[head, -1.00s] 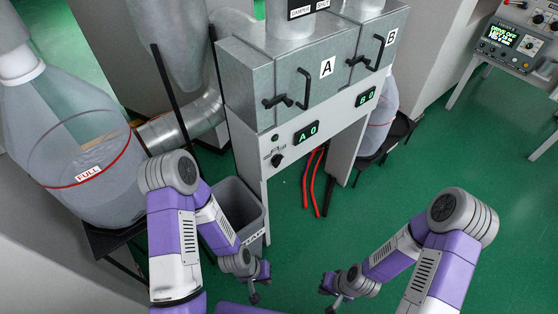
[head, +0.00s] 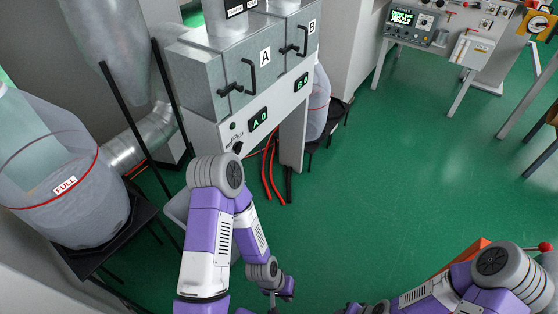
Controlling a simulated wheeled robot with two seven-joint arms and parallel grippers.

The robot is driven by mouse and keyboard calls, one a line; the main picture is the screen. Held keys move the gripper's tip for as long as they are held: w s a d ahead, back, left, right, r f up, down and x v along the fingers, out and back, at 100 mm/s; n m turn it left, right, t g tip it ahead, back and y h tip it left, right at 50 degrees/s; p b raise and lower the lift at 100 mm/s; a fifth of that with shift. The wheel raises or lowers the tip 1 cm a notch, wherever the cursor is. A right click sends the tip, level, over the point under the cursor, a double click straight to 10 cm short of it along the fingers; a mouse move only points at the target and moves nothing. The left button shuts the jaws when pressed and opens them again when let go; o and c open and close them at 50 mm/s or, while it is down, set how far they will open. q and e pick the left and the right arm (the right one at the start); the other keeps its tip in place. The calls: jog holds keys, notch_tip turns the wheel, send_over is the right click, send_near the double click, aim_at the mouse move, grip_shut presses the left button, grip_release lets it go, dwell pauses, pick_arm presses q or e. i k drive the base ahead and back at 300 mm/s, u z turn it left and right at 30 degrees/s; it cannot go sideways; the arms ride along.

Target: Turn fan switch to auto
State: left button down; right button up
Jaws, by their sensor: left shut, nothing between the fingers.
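A small dark rotary knob (head: 238,148) sits on the light front panel of the grey two-door machine (head: 206,88), left of the green "A 0" display (head: 258,119). Its small marks are too blurred to read, so I cannot tell its setting or whether it is the fan switch. My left gripper (head: 275,296) is shut and empty, low in the head view, well below and apart from the knob. My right gripper (head: 352,308) is at the bottom edge, mostly cut off, and its fingers do not show clearly.
A clear bag marked "FULL" (head: 55,160) stands on a black stand at left. Red hoses (head: 271,175) hang under the machine. A control console (head: 412,25) stands at the upper right. An orange object (head: 462,254) lies behind my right arm. Green floor (head: 400,170) is open at centre right.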

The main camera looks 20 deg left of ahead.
aim_at(238, 145)
jog(key=u, duration=0.35)
jog(key=i, duration=0.7)
jog(key=u, duration=0.6)
